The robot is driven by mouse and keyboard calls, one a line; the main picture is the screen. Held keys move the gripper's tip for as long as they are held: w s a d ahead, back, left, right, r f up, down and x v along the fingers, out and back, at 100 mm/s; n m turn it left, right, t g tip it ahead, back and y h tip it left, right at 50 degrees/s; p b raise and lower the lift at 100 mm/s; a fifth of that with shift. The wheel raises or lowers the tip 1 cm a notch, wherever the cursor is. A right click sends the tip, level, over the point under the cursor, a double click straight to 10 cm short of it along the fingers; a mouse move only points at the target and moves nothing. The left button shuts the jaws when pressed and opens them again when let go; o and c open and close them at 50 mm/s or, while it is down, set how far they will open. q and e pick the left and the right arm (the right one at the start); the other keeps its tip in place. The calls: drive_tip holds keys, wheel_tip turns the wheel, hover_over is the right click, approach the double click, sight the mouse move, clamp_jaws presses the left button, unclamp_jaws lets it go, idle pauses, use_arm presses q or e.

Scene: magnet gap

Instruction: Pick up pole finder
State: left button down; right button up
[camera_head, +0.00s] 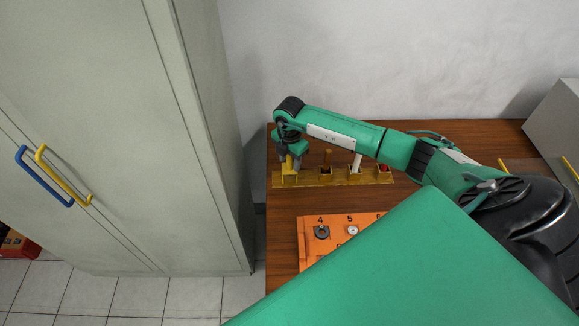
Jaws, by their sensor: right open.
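A long yellow rack (340,179) stands on the brown table and holds several upright items. My right gripper (290,164) points down at the rack's left end and is open. A small yellow piece (289,178) shows right under its fingers; whether they touch it I cannot tell. To its right in the rack are a brown-handled item (327,157), a white stick (357,162) and a red item (384,168). Which of these is the pole finder I cannot tell for sure. My left gripper is not in view.
An orange panel (309,225) with numbers and round parts lies in front of the rack, partly hidden by my green body. A tall grey cabinet (110,130) with blue and yellow handles stands left of the table (283,235). A grey box (556,120) is at the far right.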

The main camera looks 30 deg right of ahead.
drive_tip(key=shift+f, duration=0.15)
clamp_jaws()
